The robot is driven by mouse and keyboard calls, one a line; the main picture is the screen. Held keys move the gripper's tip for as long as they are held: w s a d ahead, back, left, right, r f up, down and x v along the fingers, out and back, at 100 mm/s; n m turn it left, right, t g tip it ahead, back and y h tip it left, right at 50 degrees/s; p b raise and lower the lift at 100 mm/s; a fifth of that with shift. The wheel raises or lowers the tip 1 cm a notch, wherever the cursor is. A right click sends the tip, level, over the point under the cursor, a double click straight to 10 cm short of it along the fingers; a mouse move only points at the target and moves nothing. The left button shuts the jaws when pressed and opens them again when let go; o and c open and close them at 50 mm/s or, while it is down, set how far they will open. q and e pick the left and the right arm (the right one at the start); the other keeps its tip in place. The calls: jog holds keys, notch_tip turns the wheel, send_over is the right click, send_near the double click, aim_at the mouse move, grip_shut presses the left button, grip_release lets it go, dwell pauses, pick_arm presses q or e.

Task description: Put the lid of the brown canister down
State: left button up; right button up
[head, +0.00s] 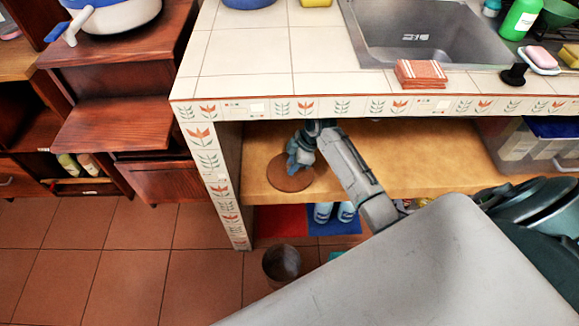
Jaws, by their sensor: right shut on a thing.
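The round brown lid (283,183) is at the wooden shelf under the tiled counter, near its left end. My right gripper (298,163) is over the lid and shut on it, hiding part of its top. The lid looks flat and level; whether it touches the shelf is not clear from this angle. A dark brown cylinder (281,264) that may be the canister stands lower down, in front of the shelf. My left gripper is not in view.
The shelf (430,165) is bare to the right of my forearm, up to a clear bin (535,146). The tiled counter edge (330,107) overhangs it, and a tiled post (220,185) bounds its left. Blue-and-white bottles (334,212) stand below the shelf.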

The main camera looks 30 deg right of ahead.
jog(key=shift+w+f, duration=0.15)
jog(key=shift+w, duration=0.85)
jog(key=shift+f, duration=0.15)
notch_tip(320, 180, down, 3)
jog(key=shift+f+b, duration=0.1)
jog(key=shift+b, duration=0.2)
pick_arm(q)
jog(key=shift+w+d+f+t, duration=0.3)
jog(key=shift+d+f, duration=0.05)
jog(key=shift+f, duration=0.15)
pick_arm(e)
jog(key=o, duration=0.9)
jog(key=shift+f, duration=0.1)
jog(key=shift+o, duration=0.2)
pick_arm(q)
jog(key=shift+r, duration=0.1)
